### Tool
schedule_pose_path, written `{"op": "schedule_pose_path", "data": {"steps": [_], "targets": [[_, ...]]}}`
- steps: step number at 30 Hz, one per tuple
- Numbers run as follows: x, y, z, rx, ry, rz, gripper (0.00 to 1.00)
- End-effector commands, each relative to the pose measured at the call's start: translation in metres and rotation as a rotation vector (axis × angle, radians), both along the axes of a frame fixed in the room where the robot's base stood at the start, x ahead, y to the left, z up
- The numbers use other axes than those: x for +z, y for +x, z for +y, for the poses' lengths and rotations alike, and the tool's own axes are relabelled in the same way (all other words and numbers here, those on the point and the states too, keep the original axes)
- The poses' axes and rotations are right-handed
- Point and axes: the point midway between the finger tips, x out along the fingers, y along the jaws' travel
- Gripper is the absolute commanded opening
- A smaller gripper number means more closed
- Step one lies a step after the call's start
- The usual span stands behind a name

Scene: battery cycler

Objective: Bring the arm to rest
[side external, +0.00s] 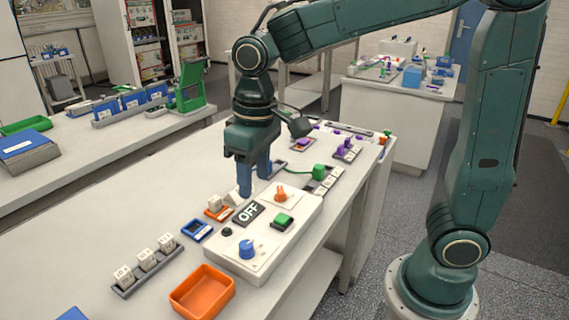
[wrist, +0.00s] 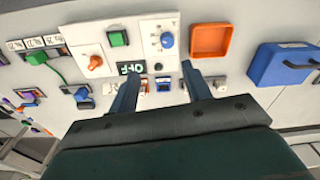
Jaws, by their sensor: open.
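My gripper (side external: 255,182) hangs from my green arm over the white bench (side external: 175,222), with its blue fingers pointing down. In the wrist view my gripper (wrist: 157,85) shows its two blue fingers spread apart with nothing between them. It is just behind the white control panel (side external: 298,222). The panel carries a black OFF display (side external: 248,214), an orange knob (side external: 281,193), a green button (side external: 283,220) and a blue knob (side external: 246,248). I cannot tell how far the fingertips are above the bench.
An orange tray (side external: 203,293) lies at the bench front. A rack of white blocks (side external: 146,262) is to its left. A blue-rimmed tray (side external: 197,231) and a green plug (side external: 319,171) are near the panel. A blue case (wrist: 282,64) shows in the wrist view.

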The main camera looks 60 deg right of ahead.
Motion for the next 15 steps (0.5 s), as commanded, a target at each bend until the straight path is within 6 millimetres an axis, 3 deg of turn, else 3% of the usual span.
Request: {"op": "schedule_pose_path", "data": {"steps": [7, 15], "targets": [[0.023, -0.035, -0.031, -0.04, 0.021, -0.103, 0.48], [0.036, -0.077, -0.058, -0.08, 0.034, -0.216, 0.48]]}}
